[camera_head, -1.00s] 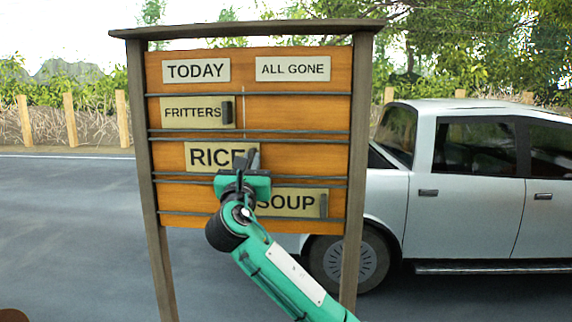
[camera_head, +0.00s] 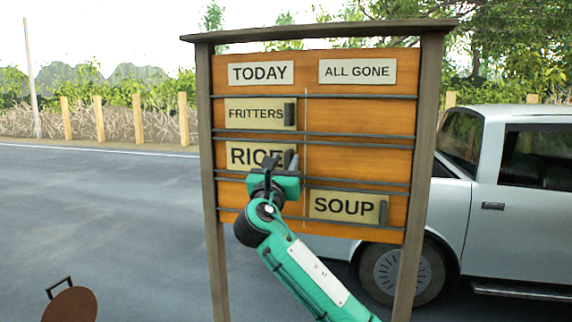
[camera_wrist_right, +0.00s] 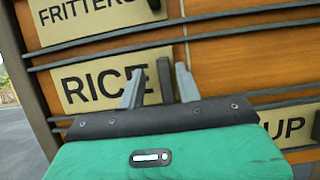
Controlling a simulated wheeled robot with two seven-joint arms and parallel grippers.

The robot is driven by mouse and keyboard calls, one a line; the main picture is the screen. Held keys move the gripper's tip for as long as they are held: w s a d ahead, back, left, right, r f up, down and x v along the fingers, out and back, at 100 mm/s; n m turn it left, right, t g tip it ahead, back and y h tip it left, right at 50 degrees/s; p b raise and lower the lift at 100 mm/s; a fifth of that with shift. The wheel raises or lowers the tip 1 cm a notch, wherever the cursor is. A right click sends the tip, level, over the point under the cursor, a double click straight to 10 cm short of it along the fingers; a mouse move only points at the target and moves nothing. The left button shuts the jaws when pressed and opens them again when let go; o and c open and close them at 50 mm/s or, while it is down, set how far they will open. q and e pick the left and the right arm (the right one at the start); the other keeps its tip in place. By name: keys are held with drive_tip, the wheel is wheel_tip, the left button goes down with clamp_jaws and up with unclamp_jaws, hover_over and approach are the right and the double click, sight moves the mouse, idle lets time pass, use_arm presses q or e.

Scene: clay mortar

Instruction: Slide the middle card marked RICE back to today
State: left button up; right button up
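The RICE card (camera_head: 242,156) sits in the middle row of the orange board (camera_head: 355,121), in the left column under the TODAY plate (camera_head: 261,73). It lines up with the FRITTERS card (camera_head: 256,114) above it. In the wrist view the RICE card (camera_wrist_right: 92,90) has a dark upright handle (camera_wrist_right: 165,79) at its right end. My right gripper (camera_wrist_right: 160,80) is open with one finger on each side of this handle. There is a gap on the left, and the right finger is close to the handle. In the head view my right gripper (camera_head: 281,160) covers the card's lower right part. My left gripper is out of view.
The SOUP card (camera_head: 343,206) is in the bottom row, under the ALL GONE plate (camera_head: 357,71). Dark rails (camera_head: 360,135) run between rows. A silver truck (camera_head: 470,215) stands behind the board. A brown round object with a handle (camera_head: 70,304) is at the lower left.

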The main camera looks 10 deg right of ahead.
drive_tip(key=shift+s+f+b, duration=0.3)
drive_tip(key=shift+s+b, duration=0.1)
drive_tip(key=b+v, duration=0.7)
drive_tip(key=v, duration=0.6)
drive_tip(key=shift+a, duration=0.2)
drive_tip(key=shift+w, duration=0.15)
